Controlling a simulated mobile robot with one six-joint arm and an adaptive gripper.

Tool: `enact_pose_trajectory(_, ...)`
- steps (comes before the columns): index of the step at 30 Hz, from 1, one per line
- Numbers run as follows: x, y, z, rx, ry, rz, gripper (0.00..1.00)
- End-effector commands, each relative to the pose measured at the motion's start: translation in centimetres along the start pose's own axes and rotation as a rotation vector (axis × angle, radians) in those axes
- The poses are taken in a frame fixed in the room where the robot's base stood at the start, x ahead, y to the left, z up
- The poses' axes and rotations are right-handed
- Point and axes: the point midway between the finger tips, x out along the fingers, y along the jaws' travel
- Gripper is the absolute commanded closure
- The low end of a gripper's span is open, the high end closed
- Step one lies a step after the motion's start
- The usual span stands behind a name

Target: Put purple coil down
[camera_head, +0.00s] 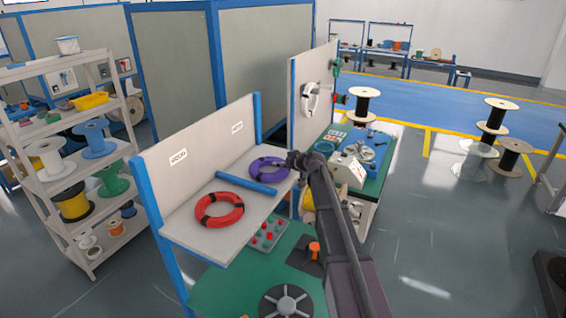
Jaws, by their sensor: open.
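The purple coil (257,168) lies flat on the right part of a grey shelf (180,232), below a label on the panel. My gripper (291,160) is at the coil's right side, at the end of my dark arm that reaches up from the lower right. The jaws are open. They are small in this view and I cannot tell whether they touch the coil. The coil's right edge is partly hidden by the gripper.
A red coil (219,210) lies left on the same shelf, with a blue bar (246,183) between the coils. A green bench (225,290) with a button box (268,235) is below. A white upright panel (312,100) stands behind my gripper.

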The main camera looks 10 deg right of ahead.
Motion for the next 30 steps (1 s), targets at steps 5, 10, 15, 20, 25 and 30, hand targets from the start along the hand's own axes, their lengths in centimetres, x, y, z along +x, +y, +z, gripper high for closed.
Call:
enact_pose_trajectory(5, 0.0, 0.0, 0.0, 0.0, 0.0, 0.0, 0.15)
enact_pose_trajectory(10, -0.2, 0.0, -0.3, 0.0, 0.0, 0.001, 0.15)
enact_pose_trajectory(15, -1.8, 0.0, -0.3, 0.001, 0.0, 0.001, 0.15)
enact_pose_trajectory(20, -4.1, -0.1, -0.3, 0.001, -0.001, 0.001, 0.15)
enact_pose_trajectory(25, -7.0, -0.1, -0.4, 0.001, 0.0, 0.002, 0.15)
enact_pose_trajectory(30, -9.6, -0.1, -0.3, 0.001, 0.0, 0.002, 0.15)
